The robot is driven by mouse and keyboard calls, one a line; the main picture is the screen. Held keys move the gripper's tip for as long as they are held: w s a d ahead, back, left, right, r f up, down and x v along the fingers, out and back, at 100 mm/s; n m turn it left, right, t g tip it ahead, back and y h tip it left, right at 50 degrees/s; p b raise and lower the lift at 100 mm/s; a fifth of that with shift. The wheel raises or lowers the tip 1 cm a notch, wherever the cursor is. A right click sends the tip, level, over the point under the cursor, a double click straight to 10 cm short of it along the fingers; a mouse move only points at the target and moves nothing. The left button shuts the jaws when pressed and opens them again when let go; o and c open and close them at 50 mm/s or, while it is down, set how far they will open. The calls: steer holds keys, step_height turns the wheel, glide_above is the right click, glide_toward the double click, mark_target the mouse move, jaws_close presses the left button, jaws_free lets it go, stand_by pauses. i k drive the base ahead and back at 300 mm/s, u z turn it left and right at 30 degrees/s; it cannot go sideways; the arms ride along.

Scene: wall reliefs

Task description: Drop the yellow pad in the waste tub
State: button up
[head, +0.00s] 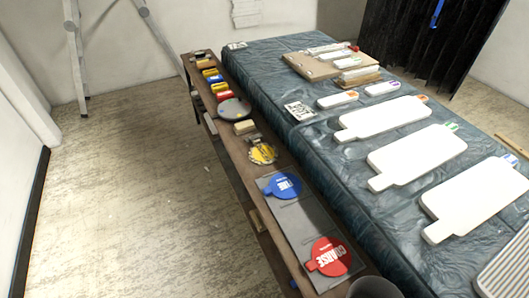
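The yellow pad (263,154) is a round disc with dark markings, lying on the narrow wooden bench near its middle. It sits just beyond the grey tray (307,229), apart from the blue pad (283,186) and the red pad (329,256) marked COARSE, which lie on that tray. A dark grey rounded thing (375,289) is cut off by the bottom edge; I cannot tell whether it is the waste tub. No other tub shows. My gripper is not in view.
A long table with a dark plastic sheet (300,130) runs along the bench's right side, holding white boards (411,156) and a cardboard piece (315,66). A grey round dish (234,108), a beige block (244,127) and small coloured items line the bench.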

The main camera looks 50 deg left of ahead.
mark_target(263, 154)
steer(key=k, duration=0.5)
steer(key=u, duration=2.15)
steer(key=i, duration=2.55)
steer(key=z, duration=1.9)
